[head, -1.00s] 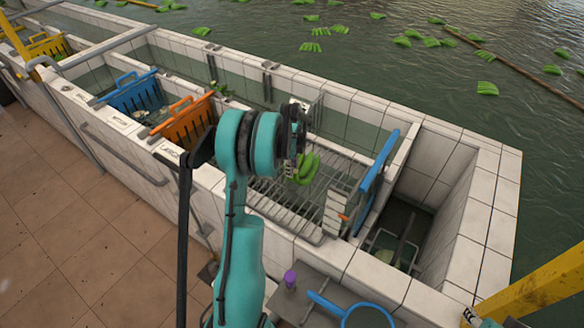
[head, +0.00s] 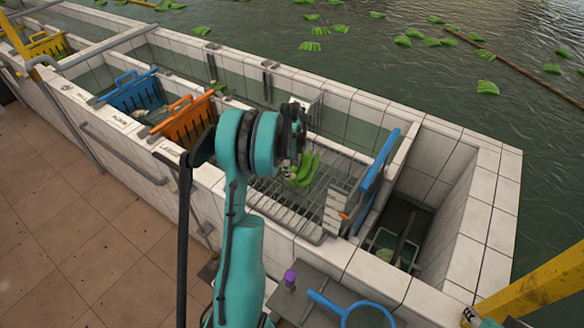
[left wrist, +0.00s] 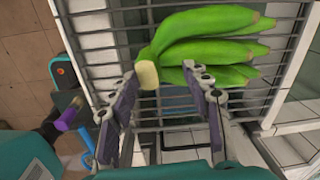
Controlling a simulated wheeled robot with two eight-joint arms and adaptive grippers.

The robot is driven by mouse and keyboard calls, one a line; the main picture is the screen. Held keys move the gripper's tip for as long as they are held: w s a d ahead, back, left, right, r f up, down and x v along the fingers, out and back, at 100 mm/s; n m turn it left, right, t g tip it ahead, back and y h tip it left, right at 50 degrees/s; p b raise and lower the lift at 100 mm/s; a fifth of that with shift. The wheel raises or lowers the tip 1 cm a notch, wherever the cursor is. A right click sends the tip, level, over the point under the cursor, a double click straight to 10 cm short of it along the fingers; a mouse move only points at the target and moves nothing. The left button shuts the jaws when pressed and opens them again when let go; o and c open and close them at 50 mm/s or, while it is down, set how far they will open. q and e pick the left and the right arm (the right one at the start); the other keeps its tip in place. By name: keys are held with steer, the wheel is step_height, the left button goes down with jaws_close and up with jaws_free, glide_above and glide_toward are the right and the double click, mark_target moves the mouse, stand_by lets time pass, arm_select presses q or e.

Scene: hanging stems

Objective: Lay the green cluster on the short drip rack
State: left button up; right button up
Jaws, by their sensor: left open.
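The green cluster (head: 308,172) is a bunch of green bananas lying on the wire bars of the drip rack (head: 283,204). In the left wrist view the cluster (left wrist: 215,48) lies on its side across the rack, its pale cut crown toward my fingers. My left gripper (left wrist: 160,76) is open, its two fingers apart on either side of the crown, close over the rack. In the head view my left gripper (head: 292,162) is partly hidden by my own teal arm. I cannot tell if a finger touches the fruit. My right gripper is not in view.
A purple-topped object (head: 290,277) and a blue hoop (head: 368,316) lie on the front shelf.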

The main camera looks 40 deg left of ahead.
arm_select(q)
step_height(320, 180, up, 12)
steer(key=shift+s, duration=0.3)
steer(key=shift+d, duration=0.2)
steer(key=s+d+r+n+t, duration=0.2)
steer(key=s+d+r+n, duration=0.15)
steer(key=d, duration=0.45)
steer(key=s+d+r+n+t, duration=0.1)
steer(key=s+d+r+n, duration=0.1)
steer(key=s+d+n, duration=0.45)
steer(key=s+d+r+n+t, duration=0.1)
steer(key=s+d+r+t, duration=0.15)
steer(key=d, duration=0.75)
steer(key=s+d+f+n, duration=0.3)
steer(key=s+d+n, duration=0.1)
steer(key=s+d, duration=0.15)
step_height(320, 180, down, 18)
steer(key=t+b, duration=0.1)
steer(key=b, duration=1.7)
steer(key=shift+a+f, duration=0.25)
steer(key=shift+a, duration=0.05)
